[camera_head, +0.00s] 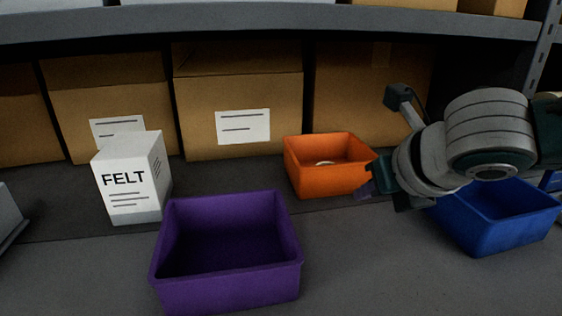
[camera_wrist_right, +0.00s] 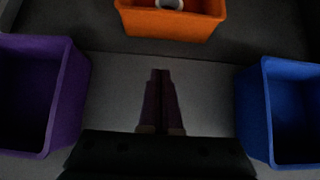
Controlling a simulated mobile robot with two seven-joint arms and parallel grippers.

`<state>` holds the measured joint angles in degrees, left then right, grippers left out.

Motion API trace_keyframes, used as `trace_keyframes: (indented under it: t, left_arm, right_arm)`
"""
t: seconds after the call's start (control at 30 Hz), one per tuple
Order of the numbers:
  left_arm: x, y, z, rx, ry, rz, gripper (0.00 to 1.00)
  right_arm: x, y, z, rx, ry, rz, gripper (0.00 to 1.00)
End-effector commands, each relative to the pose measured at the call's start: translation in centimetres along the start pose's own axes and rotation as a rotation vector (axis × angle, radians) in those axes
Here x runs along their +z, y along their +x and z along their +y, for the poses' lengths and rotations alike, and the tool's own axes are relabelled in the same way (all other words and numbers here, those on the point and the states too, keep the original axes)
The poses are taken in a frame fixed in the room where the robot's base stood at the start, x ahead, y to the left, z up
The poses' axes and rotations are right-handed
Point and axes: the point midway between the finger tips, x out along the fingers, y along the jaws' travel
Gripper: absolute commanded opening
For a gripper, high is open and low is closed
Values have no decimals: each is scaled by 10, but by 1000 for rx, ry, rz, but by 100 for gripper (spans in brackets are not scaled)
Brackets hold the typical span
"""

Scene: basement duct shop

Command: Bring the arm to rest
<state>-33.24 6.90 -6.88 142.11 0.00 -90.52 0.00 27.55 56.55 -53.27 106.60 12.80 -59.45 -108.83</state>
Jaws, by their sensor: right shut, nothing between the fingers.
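My right gripper (camera_head: 366,190) reaches in from the right in the head view, pointing left and down, beside the front right of the orange bin. In the right wrist view its two fingers (camera_wrist_right: 161,75) are together, with nothing between them. Below the fingertips lies the grey bench surface, between a purple bin and a blue bin. My right arm hides part of the blue bin in the head view. My left gripper does not show.
The orange bin (camera_head: 330,182) holds a pale ring-like thing (camera_wrist_right: 170,4). The purple bin (camera_head: 228,288) looks empty. The blue bin (camera_head: 490,235) stands at right. A white FELT box (camera_head: 130,185) stands at left. Cardboard boxes (camera_head: 240,90) line the back under a shelf (camera_head: 270,20).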

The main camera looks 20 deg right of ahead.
Motion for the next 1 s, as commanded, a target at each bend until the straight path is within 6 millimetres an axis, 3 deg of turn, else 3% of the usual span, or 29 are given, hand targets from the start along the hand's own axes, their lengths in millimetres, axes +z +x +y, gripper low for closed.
trace_keyframes:
  t: [0.2,0.43,0.57,0.67,0.8,1.0]
  left_arm:
    - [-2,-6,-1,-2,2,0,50]
    - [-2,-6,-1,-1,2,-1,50]
    - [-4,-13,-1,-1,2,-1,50]
    - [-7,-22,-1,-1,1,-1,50]
    - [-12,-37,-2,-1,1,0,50]
    - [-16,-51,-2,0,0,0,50]
  right_arm:
    - [0,-28,0,-1,0,0,0]
    - [-1,-35,2,3,9,2,0]
    - [-17,-44,27,49,168,42,0]
    - [-41,-65,64,97,490,123,0]
    - [-76,-107,100,64,1158,282,0]
    - [-114,-149,93,-192,1958,384,0]
